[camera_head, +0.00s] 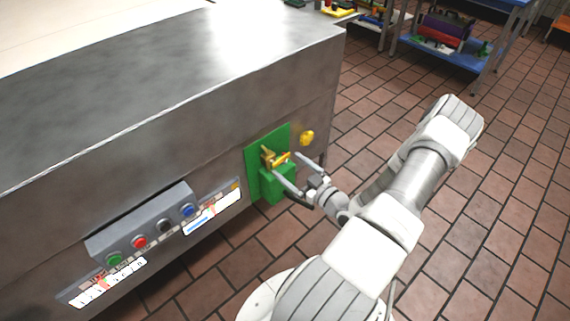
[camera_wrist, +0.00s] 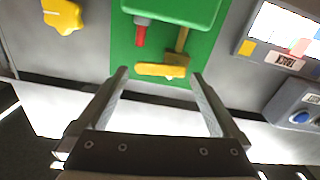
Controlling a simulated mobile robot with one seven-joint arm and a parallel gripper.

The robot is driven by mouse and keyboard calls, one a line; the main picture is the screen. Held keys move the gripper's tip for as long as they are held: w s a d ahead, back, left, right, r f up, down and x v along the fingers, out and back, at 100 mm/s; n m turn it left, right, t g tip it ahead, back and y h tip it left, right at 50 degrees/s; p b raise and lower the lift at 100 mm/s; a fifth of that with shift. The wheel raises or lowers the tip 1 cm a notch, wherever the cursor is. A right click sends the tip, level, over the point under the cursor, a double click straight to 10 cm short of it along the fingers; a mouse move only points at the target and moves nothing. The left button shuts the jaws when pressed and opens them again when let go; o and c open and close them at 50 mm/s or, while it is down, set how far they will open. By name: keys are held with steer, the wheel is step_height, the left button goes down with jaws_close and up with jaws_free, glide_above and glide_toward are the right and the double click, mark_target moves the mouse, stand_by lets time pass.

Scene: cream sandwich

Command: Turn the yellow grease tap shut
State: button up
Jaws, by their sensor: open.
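The yellow grease tap (camera_head: 281,158) sits on a green panel (camera_head: 252,160) on the front of the steel machine, above a green box (camera_head: 279,184). In the wrist view the yellow tap handle (camera_wrist: 160,70) lies crosswise on the green panel, just beyond and between my fingertips. A brass-coloured stem (camera_wrist: 181,42) joins it at its right end. My gripper (camera_head: 293,172) is open in front of the tap, one finger on each side. I cannot tell whether either finger touches the tap.
A yellow knob (camera_head: 307,138) is right of the green panel. A red piece (camera_wrist: 140,34) is beside the stem. A grey box with coloured buttons (camera_head: 145,224) juts from the machine at left. A blue table (camera_head: 436,58) stands behind. The tiled floor at right is clear.

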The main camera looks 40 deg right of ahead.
steer(key=shift+w+a, duration=0.1)
steer(key=shift+w, duration=1.3)
steer(key=c, duration=1)
steer(key=shift+f+m+b, duration=0.2)
steer(key=shift+m+b, duration=0.15)
steer(key=shift+m, duration=0.45)
steer(key=shift+c, duration=0.4)
steer(key=o, duration=1.1)
steer(key=shift+s, duration=0.1)
steer(key=s, duration=0.5)
steer(key=s+d+p, duration=0.1)
steer(key=s, duration=0.5)
steer(key=s+p, duration=0.1)
steer(key=s, duration=0.5)
steer(key=shift+s+d, duration=0.15)
steer(key=shift+d, duration=0.1)
